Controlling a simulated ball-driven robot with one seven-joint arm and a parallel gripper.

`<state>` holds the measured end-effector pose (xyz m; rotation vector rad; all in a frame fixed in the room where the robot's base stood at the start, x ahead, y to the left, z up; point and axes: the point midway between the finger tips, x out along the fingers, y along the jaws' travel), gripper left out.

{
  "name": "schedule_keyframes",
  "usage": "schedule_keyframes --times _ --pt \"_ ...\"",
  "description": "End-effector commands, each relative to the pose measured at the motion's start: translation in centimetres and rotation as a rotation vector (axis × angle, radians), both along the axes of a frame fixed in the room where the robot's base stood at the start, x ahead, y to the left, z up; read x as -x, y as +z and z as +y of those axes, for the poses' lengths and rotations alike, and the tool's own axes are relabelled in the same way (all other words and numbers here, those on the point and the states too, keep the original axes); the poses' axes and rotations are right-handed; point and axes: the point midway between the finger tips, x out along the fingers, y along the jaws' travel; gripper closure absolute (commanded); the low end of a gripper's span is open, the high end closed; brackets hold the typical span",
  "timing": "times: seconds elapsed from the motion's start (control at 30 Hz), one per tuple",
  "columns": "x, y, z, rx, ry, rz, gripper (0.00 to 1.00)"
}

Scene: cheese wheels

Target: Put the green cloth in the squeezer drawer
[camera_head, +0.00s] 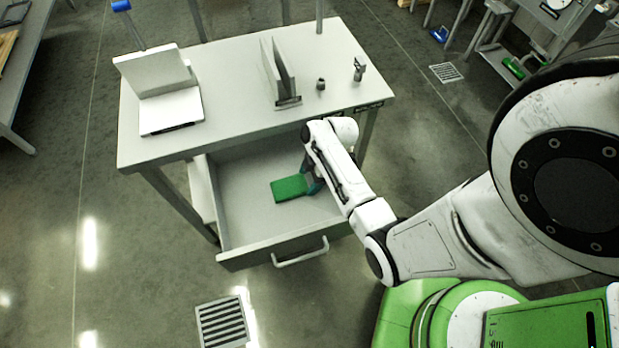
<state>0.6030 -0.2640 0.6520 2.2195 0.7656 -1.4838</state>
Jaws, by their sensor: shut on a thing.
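The green cloth (288,189) is a flat green rectangle inside the open drawer (240,215) of the grey table. My gripper (311,184) reaches down into the drawer and is shut on the right end of the cloth. My arm partly hides the fingers. Whether the cloth touches the drawer floor or is held just above it is hard to tell. The drawer is pulled out toward me, with its handle (301,252) on the front panel.
The table top (230,100) carries a white laptop-like device (170,108) at left, upright plates (279,75) in the middle, and two small dark items (320,84) at right. A floor drain (221,322) lies in front. Another bench stands at upper right.

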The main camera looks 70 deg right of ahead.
Motion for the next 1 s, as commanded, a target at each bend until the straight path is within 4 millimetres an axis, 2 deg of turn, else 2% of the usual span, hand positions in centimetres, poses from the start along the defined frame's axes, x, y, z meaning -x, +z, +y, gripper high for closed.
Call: schedule_keyframes --times 0.27,0.3,0.57,0.83,1.0 --pt "0.0 -0.3 0.0 0.000 0.000 0.000 0.61" --pt "0.0 -0.3 0.0 0.000 0.000 0.000 0.26" --pt "0.0 -0.2 0.0 0.000 0.000 0.000 0.01" --pt "0.0 0.0 0.0 0.000 0.000 0.000 0.01" --pt "0.4 1.5 -0.4 0.001 -0.001 -0.002 0.01"
